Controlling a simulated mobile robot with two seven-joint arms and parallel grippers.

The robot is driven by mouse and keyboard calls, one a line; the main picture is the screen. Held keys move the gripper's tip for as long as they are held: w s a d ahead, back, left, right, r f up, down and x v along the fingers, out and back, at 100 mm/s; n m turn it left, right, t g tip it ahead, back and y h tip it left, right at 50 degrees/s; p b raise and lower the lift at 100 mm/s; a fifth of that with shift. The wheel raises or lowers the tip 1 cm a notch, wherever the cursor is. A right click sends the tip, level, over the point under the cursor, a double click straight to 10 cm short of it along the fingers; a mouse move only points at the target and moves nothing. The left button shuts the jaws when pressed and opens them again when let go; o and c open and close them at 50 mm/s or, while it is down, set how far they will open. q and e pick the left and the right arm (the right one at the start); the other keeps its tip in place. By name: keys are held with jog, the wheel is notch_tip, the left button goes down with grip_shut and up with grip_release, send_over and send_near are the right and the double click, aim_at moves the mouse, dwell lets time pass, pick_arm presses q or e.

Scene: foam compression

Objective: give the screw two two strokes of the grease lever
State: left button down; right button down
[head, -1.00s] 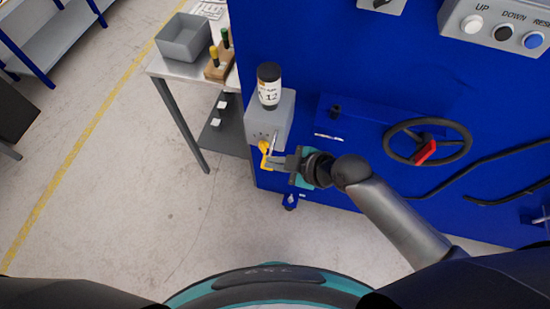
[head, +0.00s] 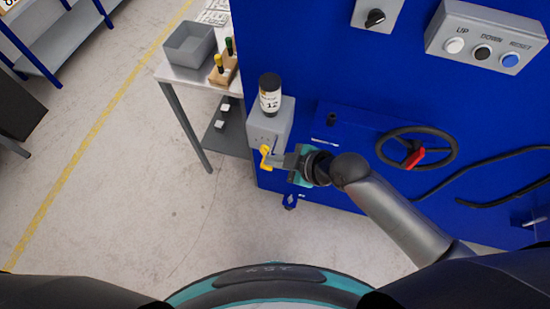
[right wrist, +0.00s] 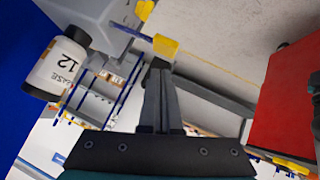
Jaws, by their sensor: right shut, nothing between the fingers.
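The grease unit is a grey box (head: 270,122) on the left end of the blue machine, with a dark-capped grease bottle (head: 270,95) marked 12 upright on top. Its yellow lever (head: 265,153) sticks out below the box. My right gripper (head: 276,160) is shut and empty, with its fingertips right beside the lever's yellow end. In the right wrist view the closed fingers (right wrist: 158,68) point at the yellow lever end (right wrist: 165,46); I cannot tell whether they touch it. The bottle also shows there (right wrist: 58,66). My left gripper is not in view.
A black handwheel (head: 416,148) with a red part is on the machine to the right. A button box (head: 487,38) and a knob box (head: 376,14) sit above. A table with a grey bin (head: 189,43) stands at the left. The floor below the gripper is clear.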

jog(key=w+v, duration=0.1)
jog(key=v, duration=0.8)
jog(key=shift+s+d+r, duration=0.15)
jog(key=shift+d+r, duration=0.15)
jog(key=shift+d, duration=0.1)
dwell(1.9)
